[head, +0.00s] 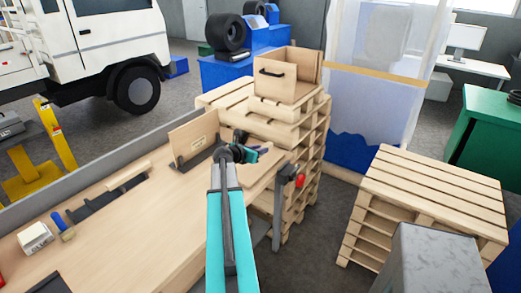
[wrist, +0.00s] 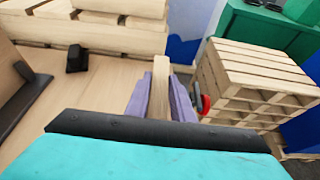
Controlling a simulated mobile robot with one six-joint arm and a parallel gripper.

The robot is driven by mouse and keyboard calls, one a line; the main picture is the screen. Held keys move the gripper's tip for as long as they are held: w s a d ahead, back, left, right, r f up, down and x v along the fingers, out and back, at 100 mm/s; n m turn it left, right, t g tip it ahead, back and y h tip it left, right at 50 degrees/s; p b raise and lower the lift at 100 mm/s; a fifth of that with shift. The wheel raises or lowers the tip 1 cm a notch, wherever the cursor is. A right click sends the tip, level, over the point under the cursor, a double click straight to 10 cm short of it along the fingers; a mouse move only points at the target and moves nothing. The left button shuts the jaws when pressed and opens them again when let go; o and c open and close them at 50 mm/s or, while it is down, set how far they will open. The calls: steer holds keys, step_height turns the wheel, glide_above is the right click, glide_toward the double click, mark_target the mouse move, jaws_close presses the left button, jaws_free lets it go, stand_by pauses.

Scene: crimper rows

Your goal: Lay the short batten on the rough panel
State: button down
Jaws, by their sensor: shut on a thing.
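My gripper (head: 262,151) is over the far right end of the wooden workbench (head: 150,235). In the wrist view its purple fingers (wrist: 161,98) are shut on a short pale wooden batten (wrist: 160,85), which points away from me between them. In the head view the held batten is mostly hidden by the gripper. A light wooden panel (head: 194,135) with a small label stands tilted in a dark holder to the left of my gripper. Its edge shows at the left of the wrist view (wrist: 10,72). I cannot tell whether it is the rough panel.
Another wooden strip (head: 128,177) lies by a dark rack (head: 100,203) on the bench. A small black block (wrist: 77,59) stands near the bench's far edge. A red-ended clamp (head: 299,181) is at the right edge. Stacked pallets (head: 305,135) stand behind, more pallets (head: 430,190) right.

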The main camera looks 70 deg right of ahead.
mark_target(259, 172)
steer(key=shift+f+b, duration=2.85)
steer(key=shift+f, duration=1.55)
steer(key=c, duration=1.5)
jaws_free()
steer(key=shift+o, duration=0.2)
steer(key=shift+a, duration=0.1)
steer(key=b+v, duration=0.2)
steer(key=v, duration=0.9)
steer(key=shift+w+a+b, duration=0.1)
steer(key=shift+a+b, duration=0.2)
steer(key=shift+a, duration=0.1)
steer(key=shift+v, duration=0.9)
steer(key=shift+r, duration=0.1)
